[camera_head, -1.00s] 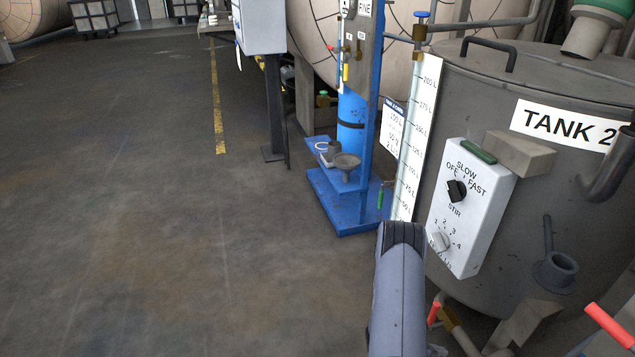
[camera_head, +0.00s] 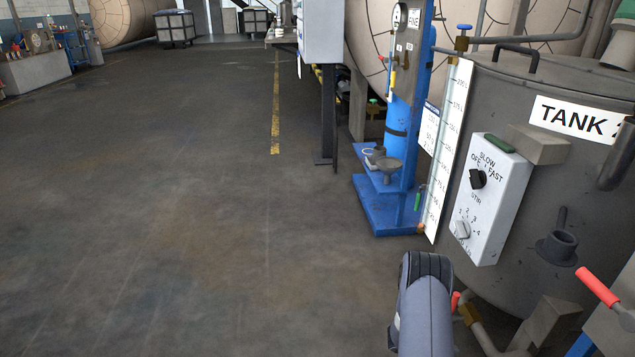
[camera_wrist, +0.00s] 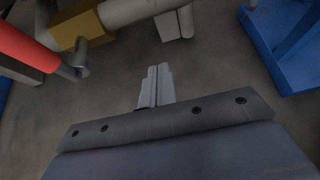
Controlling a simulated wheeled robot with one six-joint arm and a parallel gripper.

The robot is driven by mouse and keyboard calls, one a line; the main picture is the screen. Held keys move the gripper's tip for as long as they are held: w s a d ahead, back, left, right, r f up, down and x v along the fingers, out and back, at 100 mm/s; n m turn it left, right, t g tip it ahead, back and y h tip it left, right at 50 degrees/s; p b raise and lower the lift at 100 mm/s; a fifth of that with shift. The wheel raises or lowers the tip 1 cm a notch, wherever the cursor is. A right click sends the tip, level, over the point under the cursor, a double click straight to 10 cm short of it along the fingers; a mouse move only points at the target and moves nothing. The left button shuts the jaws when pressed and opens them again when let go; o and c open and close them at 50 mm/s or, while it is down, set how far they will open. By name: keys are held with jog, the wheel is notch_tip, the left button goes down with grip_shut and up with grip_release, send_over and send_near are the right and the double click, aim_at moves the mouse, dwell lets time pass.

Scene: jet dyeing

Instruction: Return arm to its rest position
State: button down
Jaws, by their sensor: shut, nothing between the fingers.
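My gripper (camera_wrist: 157,88) shows in the wrist view with its two fingers together and nothing between them. It points down over the bare dark floor, close to a red-handled valve (camera_wrist: 25,45) on the left of that view. In the head view, part of my grey arm (camera_head: 425,305) shows at the bottom, left of the tank. The gripper itself is not visible in the head view.
The grey tank (camera_head: 540,90) with its white stir switch box (camera_head: 492,200) stands at the right. A red valve handle (camera_head: 597,287) juts out near the bottom right. A blue stand (camera_head: 385,215) is left of the tank. The floor at left (camera_head: 150,230) is clear.

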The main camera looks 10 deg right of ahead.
notch_tip(320, 180, down, 2)
jog(key=shift+w+a, duration=0.1)
jog(key=shift+a, duration=0.05)
dwell(0.5)
